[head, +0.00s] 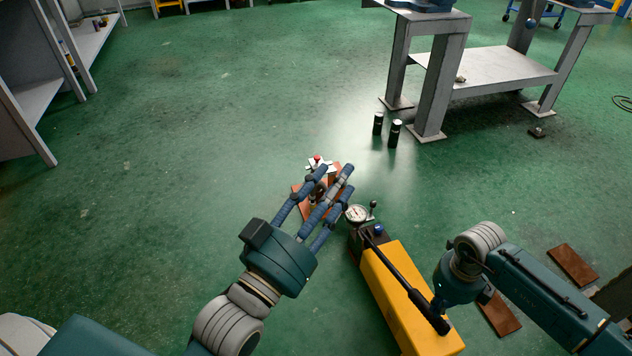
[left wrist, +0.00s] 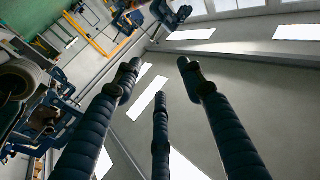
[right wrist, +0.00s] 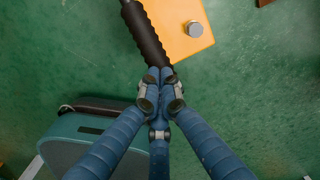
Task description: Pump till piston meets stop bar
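The hand pump has a yellow body (head: 410,300), a round gauge (head: 357,213) and a long black lever (head: 398,275) lying along its top. A brown-orange frame (head: 302,208), with a red-topped white part (head: 317,163) at its far end, stands left of the gauge. My left gripper (head: 336,183) has spread fingers and covers much of this frame, so piston and stop bar cannot be made out. Its fingers are apart and empty in the left wrist view (left wrist: 160,75). My right gripper (right wrist: 159,74) has its fingertips together at the lever's ribbed grip end (right wrist: 146,35); a firm hold cannot be told.
Two black cylinders (head: 395,133) stand on the green floor near a grey metal table (head: 485,68). Brown plates (head: 500,315) lie right of the pump, partly behind my right arm. A shelf (head: 35,100) stands at left. The floor between is clear.

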